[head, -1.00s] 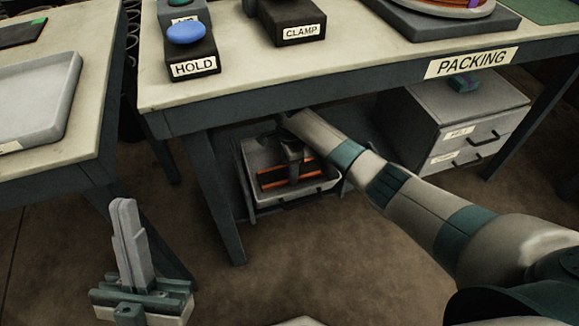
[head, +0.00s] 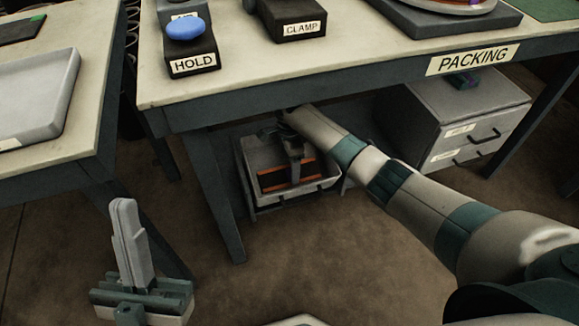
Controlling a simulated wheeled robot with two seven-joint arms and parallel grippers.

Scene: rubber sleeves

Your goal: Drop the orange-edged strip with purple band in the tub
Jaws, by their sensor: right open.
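The tub (head: 328,187) is a pale open drawer-like bin under the packing table. A dark strip with orange edges (head: 273,187) lies inside it; I cannot make out a purple band on it. My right gripper (head: 295,178) reaches under the table and points down into the tub, over the strip. It is open, and it hides part of the strip. My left gripper (head: 124,204) is at the lower left, away from the tub, pointing up with its fingers together and nothing between them.
The packing table (head: 330,80) overhangs the tub, with its leg (head: 219,200) close on the left. A grey drawer cabinet (head: 455,125) stands to the right. A round dish with a purple piece (head: 474,3), the HOLD button (head: 193,48) and CLAMP block (head: 299,25) sit on top.

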